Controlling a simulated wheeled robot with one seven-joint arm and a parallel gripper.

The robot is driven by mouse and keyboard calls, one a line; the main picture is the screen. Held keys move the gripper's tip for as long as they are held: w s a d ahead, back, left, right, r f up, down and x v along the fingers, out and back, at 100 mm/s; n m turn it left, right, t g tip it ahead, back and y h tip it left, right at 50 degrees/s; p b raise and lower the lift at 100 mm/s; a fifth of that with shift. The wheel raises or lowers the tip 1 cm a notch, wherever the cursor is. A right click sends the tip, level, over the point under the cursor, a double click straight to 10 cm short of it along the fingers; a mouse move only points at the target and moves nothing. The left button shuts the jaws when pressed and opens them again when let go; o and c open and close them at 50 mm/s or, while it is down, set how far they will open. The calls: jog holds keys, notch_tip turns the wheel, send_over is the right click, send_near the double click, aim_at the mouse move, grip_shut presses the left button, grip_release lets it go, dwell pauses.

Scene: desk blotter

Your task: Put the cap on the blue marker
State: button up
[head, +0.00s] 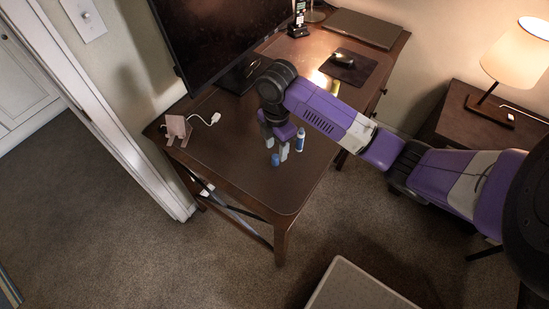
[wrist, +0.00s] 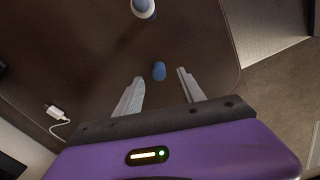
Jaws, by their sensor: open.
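The blue cap (head: 275,160) stands on the brown desk top near its front edge. It also shows in the wrist view (wrist: 159,71), just beyond and between my two fingertips. The marker (head: 300,140), with a white body and blue parts, stands upright on the desk to the right of the cap; in the wrist view the marker (wrist: 144,8) is cut by the top edge. My gripper (head: 276,151) is open and empty, pointing down just above the cap. In the wrist view its fingers (wrist: 160,84) are spread apart, one on each side of the cap's line.
The desk (head: 240,185) has free room left of and in front of the cap. A monitor (head: 220,40) stands behind. A pink stand (head: 177,127) and white cable plug (head: 215,118) lie at left. A mouse (head: 344,58) on a dark pad and a laptop (head: 364,28) are at the back.

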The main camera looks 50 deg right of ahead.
aim_at(276, 155)
jog(key=shift+w+d+f+p, duration=0.1)
jog(key=shift+f+p, duration=0.15)
jog(key=shift+f, duration=1.1)
jog(key=shift+d+f+p, duration=0.1)
jog(key=shift+f+p, duration=0.1)
jog(key=shift+f, duration=1.1)
grip_shut()
